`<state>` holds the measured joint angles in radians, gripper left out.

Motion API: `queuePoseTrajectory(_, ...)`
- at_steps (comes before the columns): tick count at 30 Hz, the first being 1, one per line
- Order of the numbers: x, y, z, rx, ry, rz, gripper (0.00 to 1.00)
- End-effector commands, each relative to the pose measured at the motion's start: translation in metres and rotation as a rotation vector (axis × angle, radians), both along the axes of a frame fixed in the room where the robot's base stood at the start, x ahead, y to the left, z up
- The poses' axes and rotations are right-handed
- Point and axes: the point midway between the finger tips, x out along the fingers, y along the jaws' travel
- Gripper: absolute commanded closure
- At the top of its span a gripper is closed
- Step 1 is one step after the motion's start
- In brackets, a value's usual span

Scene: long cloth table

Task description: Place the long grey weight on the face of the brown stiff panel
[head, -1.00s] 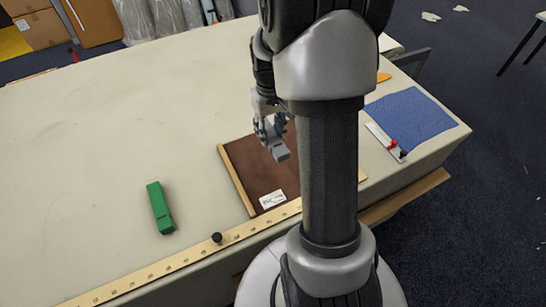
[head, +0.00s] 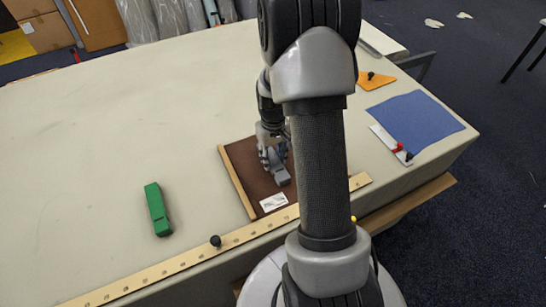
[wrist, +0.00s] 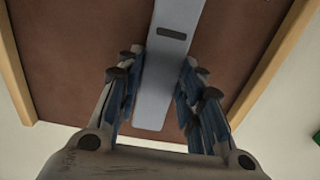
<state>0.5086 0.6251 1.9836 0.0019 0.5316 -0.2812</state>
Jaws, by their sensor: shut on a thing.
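The long grey weight (wrist: 173,60) is a flat-sided bar between my gripper's fingers in the wrist view. In the head view its end (head: 281,176) shows below the fingers. My gripper (head: 274,158) is shut on it, over the brown stiff panel (head: 245,157). The fingers also show in the wrist view (wrist: 158,95). The panel lies flat on the table, with pale wooden strips along its sides and a white label near its front edge. The weight is low over the brown face; I cannot tell whether it touches. My arm hides the panel's right part.
A green block (head: 157,210) lies to the left on the cloth table (head: 90,140). A long yellow ruler (head: 180,262) with a black knob runs along the front edge.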

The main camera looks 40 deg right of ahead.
Motion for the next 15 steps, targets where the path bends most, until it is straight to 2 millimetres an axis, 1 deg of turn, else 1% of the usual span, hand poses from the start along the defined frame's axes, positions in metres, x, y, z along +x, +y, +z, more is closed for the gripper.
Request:
queuePoseTrajectory(3,0.0011,-0.0006,0.0024,-0.002,-0.003,0.0,1.0)
queuePoseTrajectory(8,0.001,-0.0005,-0.0016,-0.002,-0.003,0.0,1.0)
queuePoseTrajectory(9,0.0002,-0.0001,-0.0019,0.0,0.0,0.0,0.64)
queuePoseTrajectory(15,0.0001,0.0,-0.0014,0.0,0.0,0.0,0.5)
